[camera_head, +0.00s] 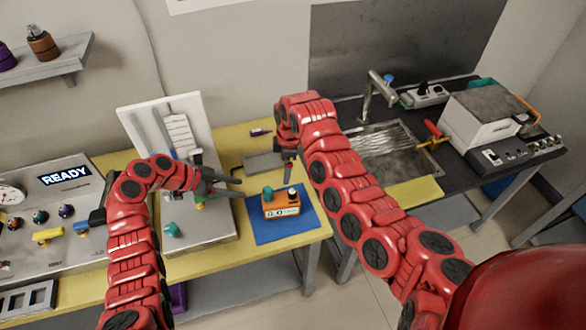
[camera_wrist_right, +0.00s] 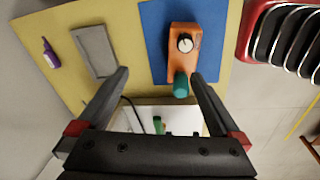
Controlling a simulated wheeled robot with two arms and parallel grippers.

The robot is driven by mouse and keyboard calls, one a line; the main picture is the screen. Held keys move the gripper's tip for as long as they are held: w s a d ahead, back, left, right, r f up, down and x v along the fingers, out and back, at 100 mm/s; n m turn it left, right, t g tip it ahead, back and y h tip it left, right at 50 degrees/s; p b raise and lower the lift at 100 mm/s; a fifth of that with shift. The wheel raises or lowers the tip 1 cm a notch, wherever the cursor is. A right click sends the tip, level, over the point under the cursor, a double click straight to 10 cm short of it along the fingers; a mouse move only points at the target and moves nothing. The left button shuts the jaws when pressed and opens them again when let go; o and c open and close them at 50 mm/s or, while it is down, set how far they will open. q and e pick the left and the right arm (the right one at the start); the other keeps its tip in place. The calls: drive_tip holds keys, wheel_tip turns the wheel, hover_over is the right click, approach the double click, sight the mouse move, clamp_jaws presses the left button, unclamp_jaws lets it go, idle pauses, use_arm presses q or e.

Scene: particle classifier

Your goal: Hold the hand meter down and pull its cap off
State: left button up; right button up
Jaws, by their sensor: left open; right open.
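The orange hand meter (camera_head: 283,209) lies on a blue mat (camera_head: 258,233) on the yellow table. A teal cap (camera_head: 267,191) stands at its left end and a dark knob at its right. In the right wrist view the meter (camera_wrist_right: 184,55) is beyond the fingers, its teal cap (camera_wrist_right: 181,86) close to the right-hand finger; I cannot tell if they touch. My left gripper (camera_head: 240,187) is open, just left of the meter, apart from it. My right gripper (camera_wrist_right: 160,76) is open and empty above the table; in the head view its fingers are partly hidden behind my right arm.
A grey flat block (camera_head: 263,162) and a small purple item (camera_head: 260,132) lie behind the mat. A white panel stand (camera_head: 170,125) is left, beside a console reading READY (camera_head: 65,176). A sink (camera_head: 390,150) and a boxy machine (camera_head: 485,115) stand to the right.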

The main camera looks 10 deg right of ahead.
sight(293, 202)
drive_tip(key=shift+n+g+h, duration=0.4)
drive_tip(key=shift+n+g, duration=0.1)
drive_tip(key=shift+g, duration=0.2)
drive_tip(key=s+f, duration=0.1)
drive_tip(key=f, duration=0.4)
drive_tip(key=s+d+f, duration=0.1)
drive_tip(key=f, duration=0.5)
drive_tip(key=s+f, duration=0.1)
drive_tip(key=f, duration=0.4)
drive_tip(key=shift+d+f, duration=0.15)
drive_tip(key=shift+d, duration=0.15)
clamp_jaws()
idle(0.3)
